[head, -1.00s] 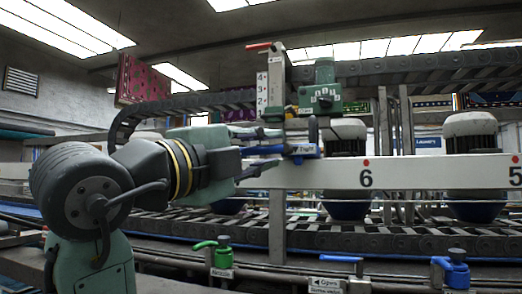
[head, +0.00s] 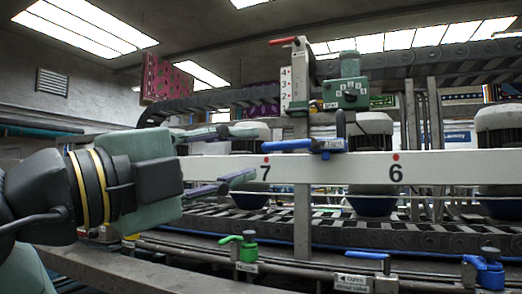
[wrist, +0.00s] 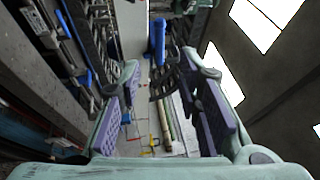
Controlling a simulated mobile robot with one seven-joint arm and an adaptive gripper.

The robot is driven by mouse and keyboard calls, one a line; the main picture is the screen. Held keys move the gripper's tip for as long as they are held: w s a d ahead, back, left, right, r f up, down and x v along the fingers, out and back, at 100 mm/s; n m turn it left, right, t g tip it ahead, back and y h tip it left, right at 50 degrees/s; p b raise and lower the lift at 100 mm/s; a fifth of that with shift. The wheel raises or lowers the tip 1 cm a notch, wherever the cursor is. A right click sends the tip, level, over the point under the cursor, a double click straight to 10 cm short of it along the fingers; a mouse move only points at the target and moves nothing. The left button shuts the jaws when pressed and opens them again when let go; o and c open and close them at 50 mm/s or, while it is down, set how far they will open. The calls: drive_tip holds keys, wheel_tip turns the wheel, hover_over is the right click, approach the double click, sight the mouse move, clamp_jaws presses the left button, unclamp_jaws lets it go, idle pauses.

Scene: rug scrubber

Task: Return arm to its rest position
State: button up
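My gripper (head: 240,156) is at the left of the head view, its arm reaching in from the left edge. Its two green fingers with purple pads are spread apart with nothing between them. They point right, toward the white numbered beam (head: 345,170). The blue lever valve (head: 325,146) is to the right of the fingertips, apart from them in the picture. In the wrist view, the open gripper (wrist: 165,78) shows both fingers, with an empty gap between. Most of my arm is outside the head view.
A grey post with a red lever (head: 297,75) and a green dial box (head: 346,93) rise above the beam. Below are a green valve (head: 240,246), a blue lever (head: 364,256) and a blue valve (head: 485,268) along a rail. Machine rollers fill the back.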

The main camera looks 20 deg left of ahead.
drive_tip(key=shift+s+a+f, duration=0.15)
drive_tip(key=shift+s+a, duration=0.1)
drive_tip(key=shift+s, duration=0.4)
